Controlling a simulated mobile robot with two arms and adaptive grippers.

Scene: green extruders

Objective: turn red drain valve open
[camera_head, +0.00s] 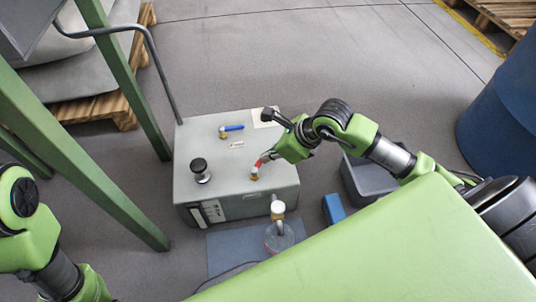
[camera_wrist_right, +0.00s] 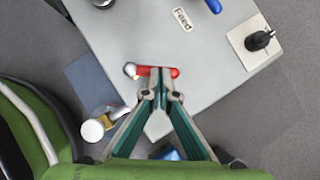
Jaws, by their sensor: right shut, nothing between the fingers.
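The red drain valve (camera_head: 257,164) is a short red lever on a brass body, on top of the grey machine box (camera_head: 222,152) near its front right. In the right wrist view the red lever (camera_wrist_right: 174,72) lies crosswise, with a round metal end (camera_wrist_right: 130,70) at its left. My right gripper (camera_head: 270,155) is shut, its tips right at the lever; they also show in the wrist view (camera_wrist_right: 160,78), overlapping the lever's middle. I cannot tell whether they touch it. My left arm shows at the lower left; its gripper is out of view.
A blue-handled valve (camera_head: 232,128) and a black knob (camera_head: 200,171) stand on the box. A clear jar (camera_head: 279,238) stands in front on a blue-grey mat (camera_head: 226,251). Green posts stand at left, a grey bin (camera_head: 366,181) and blue drum (camera_head: 503,125) at right.

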